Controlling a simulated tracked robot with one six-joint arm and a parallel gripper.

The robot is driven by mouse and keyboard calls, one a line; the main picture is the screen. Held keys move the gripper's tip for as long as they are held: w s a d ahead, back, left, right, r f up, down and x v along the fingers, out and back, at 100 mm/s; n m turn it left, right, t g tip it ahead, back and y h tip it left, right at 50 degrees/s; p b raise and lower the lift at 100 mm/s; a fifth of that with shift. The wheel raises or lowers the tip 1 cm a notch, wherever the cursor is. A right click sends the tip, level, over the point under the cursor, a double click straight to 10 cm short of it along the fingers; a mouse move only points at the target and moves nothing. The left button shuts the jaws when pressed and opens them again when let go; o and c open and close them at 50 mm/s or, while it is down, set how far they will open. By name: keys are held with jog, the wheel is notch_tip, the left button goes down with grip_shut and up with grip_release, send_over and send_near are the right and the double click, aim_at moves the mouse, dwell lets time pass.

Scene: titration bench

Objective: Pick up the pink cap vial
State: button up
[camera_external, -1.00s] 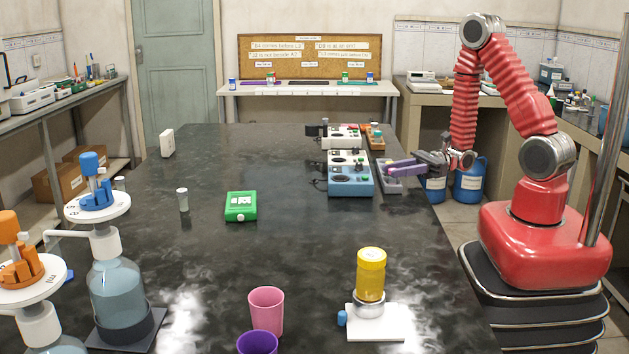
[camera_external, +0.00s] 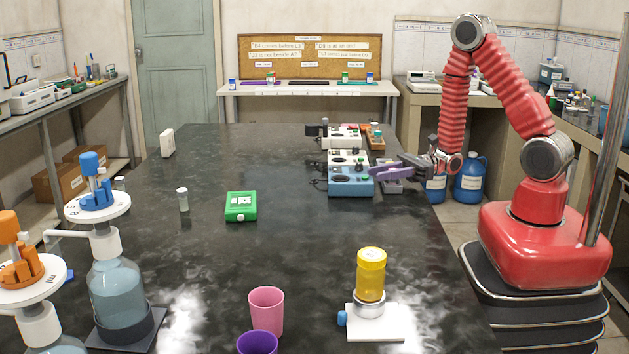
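I cannot make out a pink cap vial with certainty. Small capped items stand around the boxes at the right rear of the table, too small to tell their cap colours surely. My gripper (camera_external: 372,170), with purple fingers, reaches in from the right. It is over the right edge of the blue and white box (camera_external: 351,183) and above a grey tray (camera_external: 391,189). The fingers overlap from this side, so their gap and anything between them cannot be made out.
A white box (camera_external: 341,143) and an orange-brown rack (camera_external: 375,140) stand behind the gripper. A green device (camera_external: 241,207) and a pale-capped vial (camera_external: 183,200) stand mid-table. A yellow jar (camera_external: 371,272) and pink cup (camera_external: 266,310) are in front. The table's centre is clear.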

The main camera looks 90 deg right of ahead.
jog(key=c, duration=0.7)
jog(key=shift+r, duration=0.1)
notch_tip(320, 180, up, 10)
dwell(1.0)
dwell(0.5)
